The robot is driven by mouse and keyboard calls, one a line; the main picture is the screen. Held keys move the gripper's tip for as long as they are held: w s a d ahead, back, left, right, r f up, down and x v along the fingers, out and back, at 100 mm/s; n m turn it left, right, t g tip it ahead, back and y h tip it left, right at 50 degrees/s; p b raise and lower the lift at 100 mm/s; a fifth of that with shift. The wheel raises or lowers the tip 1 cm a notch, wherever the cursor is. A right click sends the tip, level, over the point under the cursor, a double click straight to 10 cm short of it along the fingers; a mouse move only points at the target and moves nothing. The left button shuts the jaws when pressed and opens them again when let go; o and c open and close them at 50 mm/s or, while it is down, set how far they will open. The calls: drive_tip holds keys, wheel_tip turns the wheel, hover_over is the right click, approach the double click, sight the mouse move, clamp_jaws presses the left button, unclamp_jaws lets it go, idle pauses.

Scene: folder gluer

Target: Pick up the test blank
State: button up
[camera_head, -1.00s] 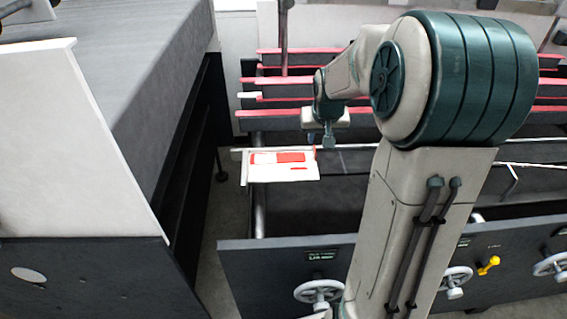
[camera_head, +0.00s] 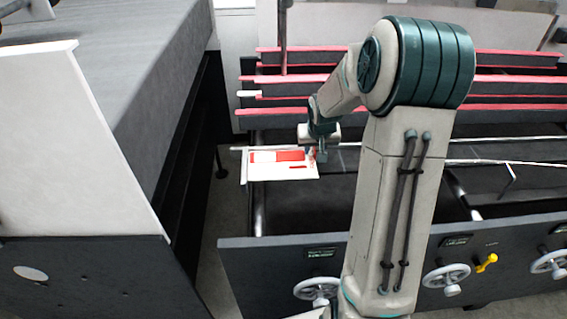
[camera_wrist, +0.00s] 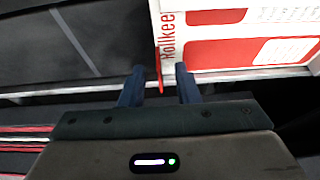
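The test blank is a flat white and red card (camera_head: 283,172) at the left end of the machine in the head view. In the wrist view the blank (camera_wrist: 225,58) fills the upper right, with red panels and lettering along its near side edge. My gripper (camera_head: 319,158) is at the right edge of the blank in the head view. In the wrist view the two fingers of my gripper (camera_wrist: 160,75) are apart, with the blank's narrow red edge between their tips. Contact with the fingers cannot be made out.
Red-edged rails (camera_head: 400,86) run across the machine behind the blank. A dark front panel (camera_head: 270,262) with handwheels (camera_head: 316,289) and a yellow knob (camera_head: 487,262) stands in front. A large grey and white unit (camera_head: 75,130) is on the left, past a narrow floor gap.

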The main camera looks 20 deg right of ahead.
clamp_jaws()
drive_tip(key=shift+r, duration=0.1)
